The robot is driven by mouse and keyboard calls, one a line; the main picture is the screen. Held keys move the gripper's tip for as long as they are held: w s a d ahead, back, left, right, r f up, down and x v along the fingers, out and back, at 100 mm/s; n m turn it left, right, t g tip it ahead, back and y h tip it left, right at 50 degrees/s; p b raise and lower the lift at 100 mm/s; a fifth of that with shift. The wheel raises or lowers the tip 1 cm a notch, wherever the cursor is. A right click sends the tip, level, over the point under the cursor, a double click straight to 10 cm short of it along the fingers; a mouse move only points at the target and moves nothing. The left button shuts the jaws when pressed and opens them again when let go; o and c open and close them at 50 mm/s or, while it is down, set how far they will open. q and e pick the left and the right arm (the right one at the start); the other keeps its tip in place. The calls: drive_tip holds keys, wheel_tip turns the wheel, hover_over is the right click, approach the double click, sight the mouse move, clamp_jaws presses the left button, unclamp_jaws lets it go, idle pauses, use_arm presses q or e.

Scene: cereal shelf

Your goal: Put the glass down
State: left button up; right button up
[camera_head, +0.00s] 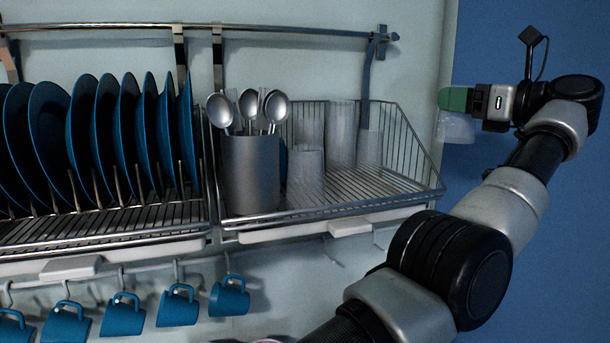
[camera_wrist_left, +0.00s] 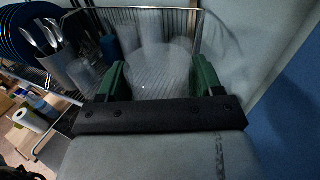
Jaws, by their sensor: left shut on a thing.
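My left gripper (camera_head: 455,100) is at the right of the head view, to the right of the wire rack and apart from it. Its green fingers are shut on a clear glass (camera_head: 458,128), whose lower part shows below them. In the left wrist view the glass (camera_wrist_left: 160,80) is a see-through shape between the two fingers (camera_wrist_left: 160,74). Several other clear glasses (camera_head: 342,132) stand in the right-hand wire rack (camera_head: 400,196). My right gripper is not in view.
A metal cup (camera_head: 251,175) with several spoons stands at the rack's left. Blue plates (camera_head: 105,135) fill the left rack. Blue mugs (camera_head: 177,305) hang below. Some bare rack floor shows at the front right, inside the raised wire sides.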

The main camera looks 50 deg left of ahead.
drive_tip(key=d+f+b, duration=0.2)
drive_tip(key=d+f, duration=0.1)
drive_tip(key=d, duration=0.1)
use_arm(q)
drive_tip(key=s+a+f+p, duration=0.1)
drive_tip(key=a+f, duration=0.2)
drive_tip(key=s+a+f+p, duration=0.1)
drive_tip(key=s+a+f, duration=0.1)
drive_tip(key=a+f, duration=0.1)
drive_tip(key=s+a+f+p, duration=0.1)
drive_tip(key=a+f+p, duration=0.1)
drive_tip(key=a+f, duration=0.1)
drive_tip(key=shift+s+f, duration=0.3)
drive_tip(key=shift+f, duration=0.5)
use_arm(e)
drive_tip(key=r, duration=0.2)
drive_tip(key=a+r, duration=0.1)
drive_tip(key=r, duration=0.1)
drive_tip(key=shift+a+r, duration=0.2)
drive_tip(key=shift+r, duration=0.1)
